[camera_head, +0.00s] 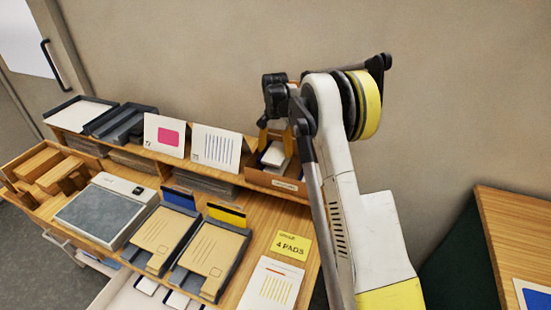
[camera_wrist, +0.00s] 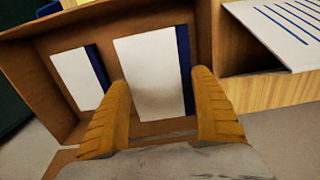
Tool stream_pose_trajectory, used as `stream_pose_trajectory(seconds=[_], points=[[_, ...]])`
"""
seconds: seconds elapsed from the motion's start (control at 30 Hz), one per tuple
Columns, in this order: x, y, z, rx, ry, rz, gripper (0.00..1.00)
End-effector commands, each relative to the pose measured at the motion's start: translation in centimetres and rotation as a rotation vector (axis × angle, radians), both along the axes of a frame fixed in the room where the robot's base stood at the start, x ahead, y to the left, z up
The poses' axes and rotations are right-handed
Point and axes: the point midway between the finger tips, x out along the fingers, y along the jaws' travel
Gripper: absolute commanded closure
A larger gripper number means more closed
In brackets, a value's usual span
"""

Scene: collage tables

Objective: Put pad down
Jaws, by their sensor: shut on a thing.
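My gripper (camera_wrist: 163,92) is shut on a white pad (camera_wrist: 148,62) with a dark blue edge. One orange finger is on each side of the pad. The held pad is over or inside a brown open box (camera_wrist: 62,28); whether it touches the floor of the box I cannot tell. A second white pad (camera_wrist: 76,76) with a blue edge lies to the left in the same box. In the head view the box (camera_head: 262,178) stands at the right end of the raised shelf, and my gripper (camera_head: 274,138) reaches down into it, partly hiding the pads.
A yellow note reading "4 PADS" (camera_head: 291,246) lies on the table in front of the box, beside a striped card (camera_head: 270,284). Two trays of envelopes, one here (camera_head: 212,262), and a grey-topped device (camera_head: 104,214) stand left. A card with blue lines (camera_head: 216,148) stands left of the box.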

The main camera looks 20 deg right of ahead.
Motion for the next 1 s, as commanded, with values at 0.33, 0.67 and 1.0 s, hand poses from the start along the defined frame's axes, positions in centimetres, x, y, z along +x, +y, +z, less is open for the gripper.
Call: stream_pose_trajectory(seconds=[0.33,0.67,1.0], points=[[0.0,0.0,-2.8,0.000,0.000,0.000,0.61],[0.0,-0.1,-3.6,0.000,0.000,0.000,0.61],[0.0,-0.1,-4.0,0.000,0.000,0.000,0.17]])
